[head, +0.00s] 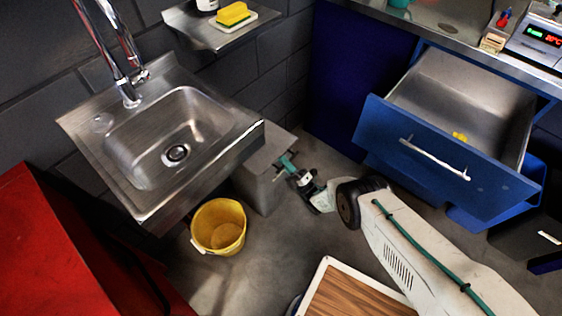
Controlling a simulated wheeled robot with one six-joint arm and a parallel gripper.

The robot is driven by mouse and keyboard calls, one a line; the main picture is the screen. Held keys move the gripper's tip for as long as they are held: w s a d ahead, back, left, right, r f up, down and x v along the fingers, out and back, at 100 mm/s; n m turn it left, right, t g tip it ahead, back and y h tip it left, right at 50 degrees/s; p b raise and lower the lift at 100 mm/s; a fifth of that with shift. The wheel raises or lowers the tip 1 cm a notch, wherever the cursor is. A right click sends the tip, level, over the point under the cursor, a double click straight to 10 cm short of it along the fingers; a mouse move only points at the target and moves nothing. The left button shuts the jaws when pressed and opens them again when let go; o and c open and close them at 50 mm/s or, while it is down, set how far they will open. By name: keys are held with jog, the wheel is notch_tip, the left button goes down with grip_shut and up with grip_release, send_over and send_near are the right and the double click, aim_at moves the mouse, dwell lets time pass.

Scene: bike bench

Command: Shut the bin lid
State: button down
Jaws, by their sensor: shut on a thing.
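The bin (258,190) is a grey box on the floor, partly under the right edge of the sink. Its lid (284,148) is a grey panel at the top. The sink hides part of both, and I cannot tell whether the lid lies fully flat on the bin. My gripper (284,166), with teal fingers, is at the right front edge of the lid. It is shut on the lid's edge, though the exact contact is small and hard to see.
A steel sink (140,185) overhangs the bin on the left. A yellow bucket (218,226) stands on the floor in front. A blue drawer (440,160) is pulled out at the right. A wood-topped piece (350,295) is at bottom centre. Bare floor lies between.

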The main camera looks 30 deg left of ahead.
jog(key=shift+s+d+f, duration=0.1)
jog(key=shift+d+f, duration=0.1)
jog(key=shift+d, duration=0.05)
jog(key=c, duration=1.5)
grip_release()
jog(key=shift+d, duration=0.1)
jog(key=shift+a+r, duration=0.15)
jog(key=shift+a, duration=0.05)
jog(key=shift+s+a+r, duration=0.1)
jog(key=shift+a, duration=0.2)
jog(key=shift+d, duration=0.1)
